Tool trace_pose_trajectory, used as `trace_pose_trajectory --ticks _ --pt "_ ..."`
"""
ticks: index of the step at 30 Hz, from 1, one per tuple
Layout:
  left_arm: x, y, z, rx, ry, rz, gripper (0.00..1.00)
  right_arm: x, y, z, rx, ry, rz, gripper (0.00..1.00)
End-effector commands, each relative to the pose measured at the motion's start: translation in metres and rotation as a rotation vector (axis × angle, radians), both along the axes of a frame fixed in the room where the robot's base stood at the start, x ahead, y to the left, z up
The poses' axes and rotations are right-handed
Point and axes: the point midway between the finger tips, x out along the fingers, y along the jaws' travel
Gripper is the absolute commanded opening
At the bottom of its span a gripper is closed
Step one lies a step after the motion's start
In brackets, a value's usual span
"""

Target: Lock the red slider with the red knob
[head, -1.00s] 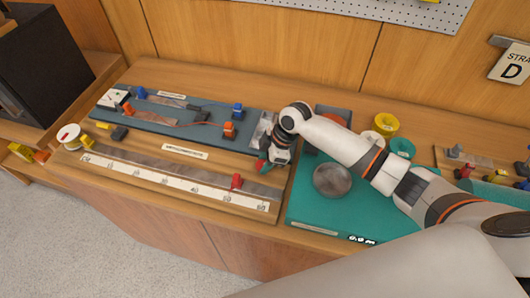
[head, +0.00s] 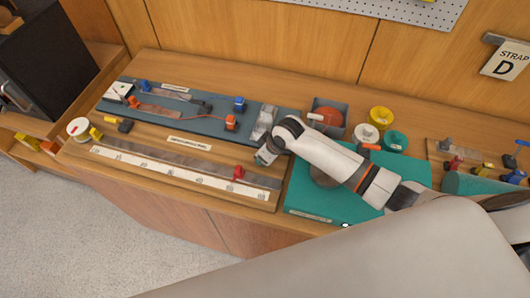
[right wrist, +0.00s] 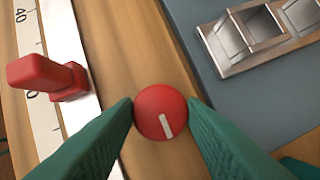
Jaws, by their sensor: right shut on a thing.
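The red slider (head: 238,172) sits near the right end of the ruler track (head: 180,174) in the head view. In the right wrist view the slider (right wrist: 58,78) stands at left, with an upright post and a red arm. My right gripper (head: 265,157) is just right of and behind the slider. It is shut on the red knob (right wrist: 160,112), a round cap with a white line, held between green fingertips. The knob is apart from the slider, over bare wood; its height above the wood cannot be told. My left gripper is not in view.
A blue-grey board (head: 185,122) with a metal bracket (head: 263,122) lies behind the gripper; the bracket also shows in the right wrist view (right wrist: 228,45). A teal mat (head: 310,200) lies right. Spools (head: 381,117) and a grey bin (head: 343,112) stand behind my right arm.

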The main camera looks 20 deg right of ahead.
Motion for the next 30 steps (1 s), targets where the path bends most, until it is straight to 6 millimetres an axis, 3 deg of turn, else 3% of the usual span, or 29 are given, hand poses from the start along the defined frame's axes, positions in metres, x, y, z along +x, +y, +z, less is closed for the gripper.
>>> trace_pose_trajectory --ticks 17,18,21,30 --pt "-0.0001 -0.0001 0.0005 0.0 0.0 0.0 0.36 0.0004 -0.0001 0.0006 0.0 -0.001 -0.035 0.15" --pt "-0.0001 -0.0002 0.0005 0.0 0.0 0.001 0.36 0.0004 -0.0001 0.0006 0.0 -0.001 -0.035 0.41" --pt "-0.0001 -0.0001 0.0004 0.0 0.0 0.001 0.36 0.0003 0.0 0.0004 -0.001 -0.001 -0.034 0.57" --pt "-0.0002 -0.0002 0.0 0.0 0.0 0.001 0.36 -0.0002 0.0 0.0008 0.0 0.0 -0.033 0.58"
